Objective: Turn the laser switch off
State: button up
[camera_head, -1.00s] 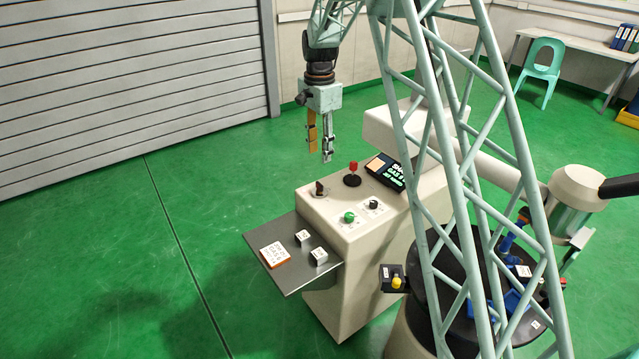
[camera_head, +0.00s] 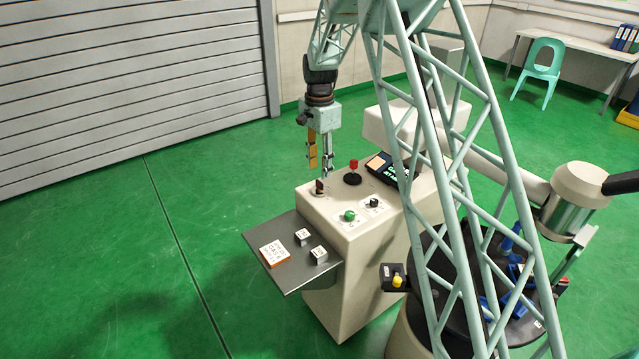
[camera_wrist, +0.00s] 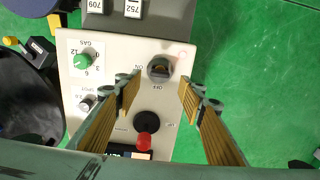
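A dark rotary switch (camera_head: 319,187) stands on the top of the cream console, near its far left corner. In the wrist view the switch (camera_wrist: 159,69) is a round dark knob with a raised grip, and a small "ON" label is beside it. My gripper (camera_head: 320,171) points down above this corner. In the wrist view my gripper (camera_wrist: 159,92) is open and empty, with its fingertips to either side of and slightly below the switch in the picture. The fingers appear above the panel, not touching the switch.
A red-topped lever (camera_head: 353,170) stands close to the switch, beside a dark display (camera_head: 390,170). A green gas knob (camera_head: 348,215) and a small dark knob (camera_head: 373,203) are nearer. A grey side shelf (camera_head: 300,280) holds labelled blocks. Green floor lies open to the left.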

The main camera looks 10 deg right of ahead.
aim_at(319, 182)
jog(key=shift+f+b, duration=0.6)
jog(key=shift+f, duration=2.65)
jog(key=c, duration=0.8)
